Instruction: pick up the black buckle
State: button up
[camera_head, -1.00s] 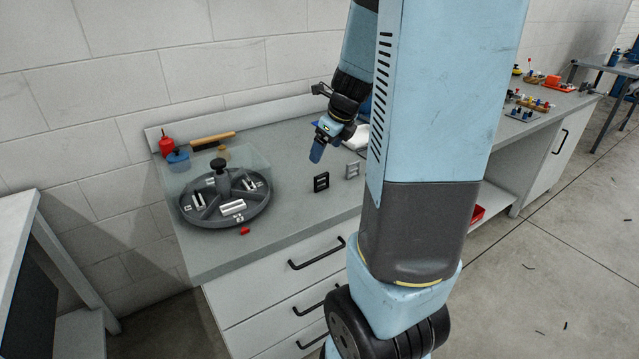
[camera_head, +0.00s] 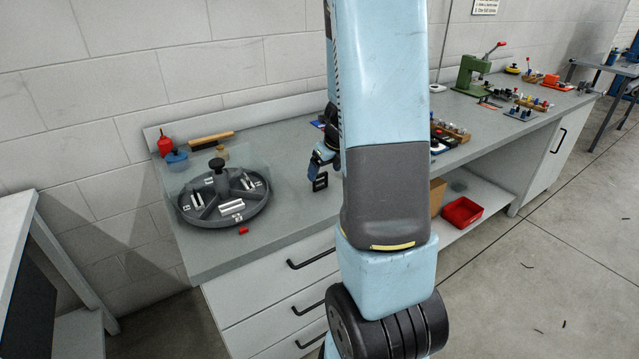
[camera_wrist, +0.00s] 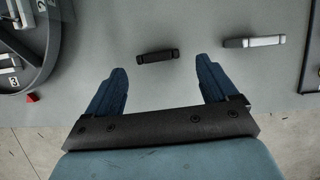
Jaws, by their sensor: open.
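The black buckle (camera_head: 320,182) stands on the grey bench top, to the right of the round tray. In the wrist view the black buckle (camera_wrist: 157,56) shows as a thin dark bar ahead of the fingertips, between their lines. My gripper (camera_wrist: 160,78) is open and empty, with its two blue fingers spread wide. In the head view my gripper (camera_head: 318,160) is just above and beside the buckle, partly hidden behind my own arm. I cannot tell the exact gap between fingers and buckle.
A grey buckle (camera_wrist: 253,41) lies right of the black one in the wrist view. The round divided tray (camera_head: 182,214) with metal parts stands left, with a small red piece (camera_head: 243,230) near it. A brush (camera_head: 212,138) lies at the back. A green press (camera_head: 472,75) stands farther right.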

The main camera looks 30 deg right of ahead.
aim_at(321, 175)
jog(key=shift+x, duration=2.75)
jog(key=shift+w+a+r, duration=0.1)
jog(key=shift+w, duration=0.05)
jog(key=shift+c, duration=0.3)
jog(key=c, duration=1)
jog(key=shift+r, duration=0.1)
